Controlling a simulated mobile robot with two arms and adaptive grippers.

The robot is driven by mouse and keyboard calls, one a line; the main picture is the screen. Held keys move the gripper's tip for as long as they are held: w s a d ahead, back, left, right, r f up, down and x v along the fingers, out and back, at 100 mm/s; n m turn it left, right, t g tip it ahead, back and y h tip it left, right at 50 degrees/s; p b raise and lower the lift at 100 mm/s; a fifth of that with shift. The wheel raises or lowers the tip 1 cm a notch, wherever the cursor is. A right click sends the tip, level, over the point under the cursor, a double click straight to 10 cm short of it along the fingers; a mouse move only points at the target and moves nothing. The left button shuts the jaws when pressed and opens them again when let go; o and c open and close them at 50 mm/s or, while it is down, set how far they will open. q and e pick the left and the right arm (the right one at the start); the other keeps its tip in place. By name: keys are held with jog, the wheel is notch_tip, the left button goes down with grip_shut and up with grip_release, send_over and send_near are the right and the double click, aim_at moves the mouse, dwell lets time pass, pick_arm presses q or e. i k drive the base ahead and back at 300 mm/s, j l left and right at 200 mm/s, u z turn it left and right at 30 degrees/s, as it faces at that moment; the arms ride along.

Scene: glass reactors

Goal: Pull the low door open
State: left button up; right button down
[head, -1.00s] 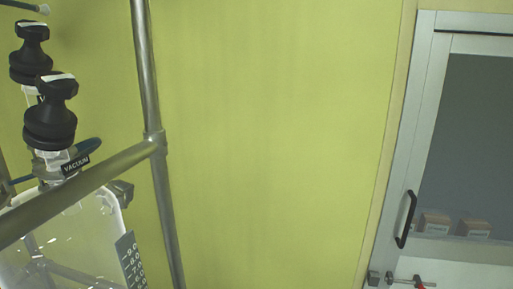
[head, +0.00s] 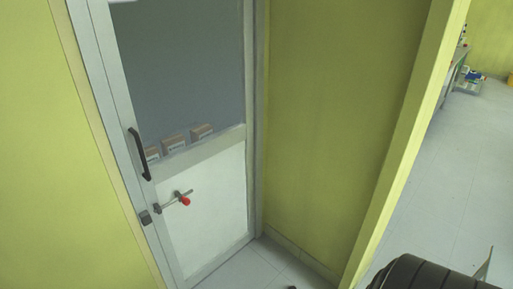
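A door (head: 205,215) with a grey frame stands in the yellow-green wall, left of the middle in the head view. Its upper part is a dark glass pane (head: 180,70) and its lower part a pale panel. A black vertical handle (head: 139,154) sits on its left stile. Below it is a small grey block (head: 145,217) at the door's left edge and a metal bar with a red knob (head: 185,201). The door looks shut. Neither of my grippers can be made out in this view.
Several small brown boxes (head: 173,143) show behind the glass. A wall end (head: 405,140) juts out right of the door. Beyond it is open pale floor (head: 440,190) with a bench and items far right. A dark rounded ribbed shape (head: 425,274) fills the bottom right corner.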

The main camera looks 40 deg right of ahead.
aim_at(197, 238)
jog(key=z, duration=1)
